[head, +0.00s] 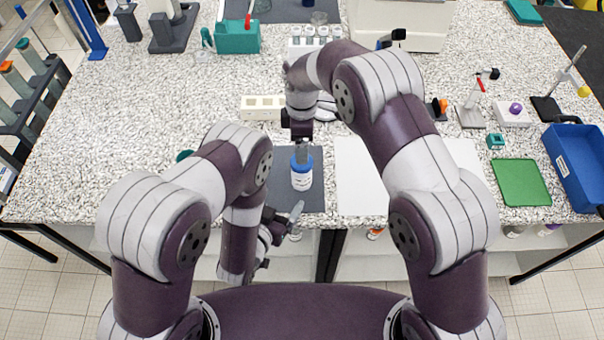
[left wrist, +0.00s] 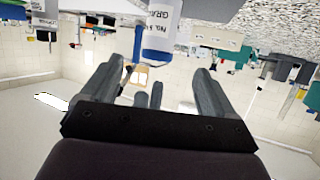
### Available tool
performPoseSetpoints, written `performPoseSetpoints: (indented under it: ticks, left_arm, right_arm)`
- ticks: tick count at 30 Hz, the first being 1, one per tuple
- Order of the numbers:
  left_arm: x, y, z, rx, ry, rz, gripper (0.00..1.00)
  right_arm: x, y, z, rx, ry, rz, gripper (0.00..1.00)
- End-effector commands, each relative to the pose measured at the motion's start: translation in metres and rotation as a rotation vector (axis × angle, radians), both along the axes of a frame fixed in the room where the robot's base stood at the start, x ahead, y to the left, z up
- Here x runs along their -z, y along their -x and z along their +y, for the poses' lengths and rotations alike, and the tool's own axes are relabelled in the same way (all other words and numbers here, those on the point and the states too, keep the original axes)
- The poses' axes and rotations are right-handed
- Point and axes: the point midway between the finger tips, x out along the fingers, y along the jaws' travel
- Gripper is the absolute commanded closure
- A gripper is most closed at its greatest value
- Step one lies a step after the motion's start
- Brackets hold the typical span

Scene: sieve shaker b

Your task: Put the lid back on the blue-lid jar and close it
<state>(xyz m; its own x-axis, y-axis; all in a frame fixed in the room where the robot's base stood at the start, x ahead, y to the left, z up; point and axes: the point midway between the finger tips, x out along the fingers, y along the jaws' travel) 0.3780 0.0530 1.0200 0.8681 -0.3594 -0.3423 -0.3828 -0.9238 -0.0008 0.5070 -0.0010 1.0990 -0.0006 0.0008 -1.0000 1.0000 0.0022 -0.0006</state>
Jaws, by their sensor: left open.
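The blue-lid jar (head: 301,181) stands upright on a dark mat near the table's front edge, with a white labelled body. Its blue lid (head: 296,164) sits at the jar's top; whether it is fastened I cannot tell. The jar also shows upside down at the top of the left wrist view (left wrist: 158,30). My right gripper (head: 302,153) points down from above, its fingers overlapping the lid in the head view; its grip is unclear. My left gripper (head: 281,238) is open and empty, in front of and slightly left of the jar, apart from it.
A white sheet (head: 360,190) lies right of the dark mat (head: 313,203). A cream block with wells (head: 260,107) stands behind the jar. A green mat (head: 521,182) and blue tray (head: 577,165) lie at the right. The table's left part is mostly clear.

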Motion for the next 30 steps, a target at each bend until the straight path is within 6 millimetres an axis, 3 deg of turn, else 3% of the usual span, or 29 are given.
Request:
performPoseSetpoints:
  ticks: [5,18,24,30]
  left_arm:
    - [0.006,-0.017,-0.007,0.0,0.001,-0.002,0.12]
    - [0.035,-0.089,-0.037,0.0,0.001,-0.002,0.12]
    - [0.042,-0.106,-0.044,0.0,0.0,0.001,0.12]
    - [0.043,-0.109,-0.045,0.0,0.0,0.001,0.12]
  right_arm:
    - [0.0,0.0,0.0,0.001,0.0,0.0,0.15]
    - [0.0,0.0,0.0,0.002,0.0,0.0,0.15]
    - [0.0,0.0,0.0,0.002,0.0,-0.001,0.15]
    - [0.0,0.0,0.0,0.002,0.0,0.0,0.15]
